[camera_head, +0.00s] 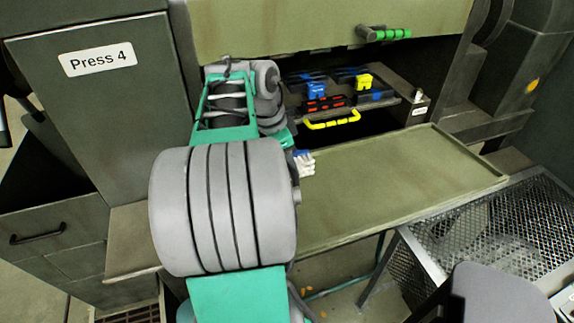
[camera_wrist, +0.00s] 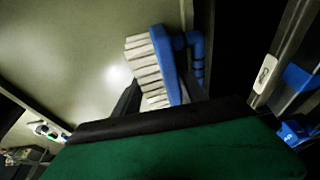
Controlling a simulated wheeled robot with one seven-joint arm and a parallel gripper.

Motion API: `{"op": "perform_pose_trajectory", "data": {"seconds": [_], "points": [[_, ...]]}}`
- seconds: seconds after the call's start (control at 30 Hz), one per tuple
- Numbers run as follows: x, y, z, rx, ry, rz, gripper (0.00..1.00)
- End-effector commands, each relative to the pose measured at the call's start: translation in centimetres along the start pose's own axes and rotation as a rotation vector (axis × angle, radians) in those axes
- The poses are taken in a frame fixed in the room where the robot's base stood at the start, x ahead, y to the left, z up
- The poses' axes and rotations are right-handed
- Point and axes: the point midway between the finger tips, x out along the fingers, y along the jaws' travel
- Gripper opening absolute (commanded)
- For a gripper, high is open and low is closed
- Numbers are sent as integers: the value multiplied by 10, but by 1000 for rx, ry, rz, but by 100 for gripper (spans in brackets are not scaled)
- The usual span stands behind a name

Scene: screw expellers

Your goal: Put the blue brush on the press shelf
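The blue brush has a blue back and white bristles. In the wrist view the brush (camera_wrist: 168,62) is just beyond my gripper (camera_wrist: 165,92), between its dark fingers. The fingers stand apart with the brush in the gap; I cannot tell whether they press on it. In the head view the brush (camera_head: 304,163) shows beside my wrist, over the left back part of the press shelf (camera_head: 400,190). I cannot tell whether it touches the shelf. My arm hides my gripper and the rest of the brush there. The shelf is a flat olive panel with a low rim, in front of the press opening.
In the opening behind the shelf, a drawer (camera_head: 408,97) holds blue, yellow and red parts, with a yellow handle (camera_head: 332,120) on its front. A green handle (camera_head: 390,33) hangs above. A mesh table (camera_head: 520,225) stands at the right. The shelf's middle and right are bare.

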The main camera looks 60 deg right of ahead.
Motion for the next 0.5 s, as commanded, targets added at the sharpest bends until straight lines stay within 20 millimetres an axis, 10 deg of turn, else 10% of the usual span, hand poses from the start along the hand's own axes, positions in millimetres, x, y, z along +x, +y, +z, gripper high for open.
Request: {"op": "perform_pose_trajectory", "data": {"seconds": [0.5], "points": [[0, 0, 0, 0, 0, 0, 6]]}}
